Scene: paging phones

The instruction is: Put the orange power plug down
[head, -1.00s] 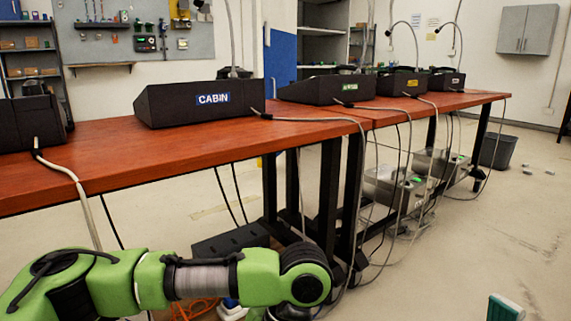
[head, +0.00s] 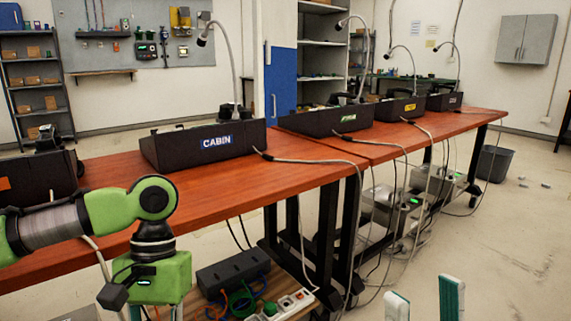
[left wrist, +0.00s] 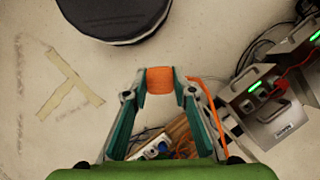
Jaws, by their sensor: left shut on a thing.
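The orange power plug (left wrist: 160,80) is between the fingertips of my left gripper (left wrist: 160,82) in the left wrist view. My left gripper is shut on it, and an orange cord (left wrist: 208,100) runs from it past the right finger. Pale floor shows around the plug in that view. In the head view my left wrist is at the lower left, and the left fingertips and the plug are hidden or out of frame. My right gripper (head: 425,300) shows at the bottom edge of the head view, its two fingers apart and nothing seen between them.
A wooden board under the red table carries a white power strip (head: 286,306) and a black box (head: 232,270). Black consoles, one marked CABIN (head: 200,145), stand on the table (head: 240,180). Grey metal boxes (left wrist: 275,112) with green lights and several cables are nearby. Open floor lies right.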

